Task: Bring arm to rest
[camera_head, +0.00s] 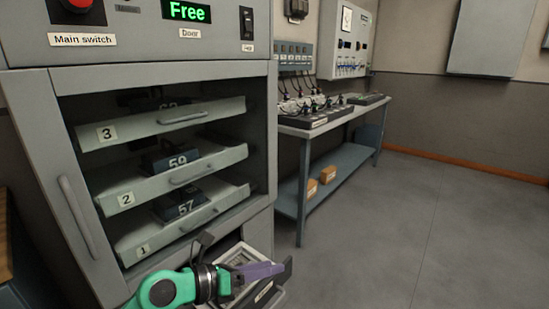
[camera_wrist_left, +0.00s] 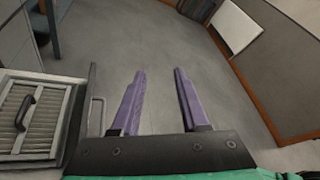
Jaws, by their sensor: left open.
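My left gripper (camera_head: 268,275) is at the bottom middle of the head view, in front of the lower part of the grey cabinet (camera_head: 85,215). Its green and black arm comes in from the lower left. In the left wrist view, its two purple fingers (camera_wrist_left: 158,100) are apart, with only floor visible between them. It holds nothing. My right gripper is in neither view.
The cabinet has numbered drawers (camera_head: 180,166) and a vertical handle (camera_head: 77,216). A workbench (camera_head: 305,128) with devices stands behind it, with small orange boxes (camera_head: 328,174) on its lower shelf. The floor (camera_head: 420,225) at right is clear.

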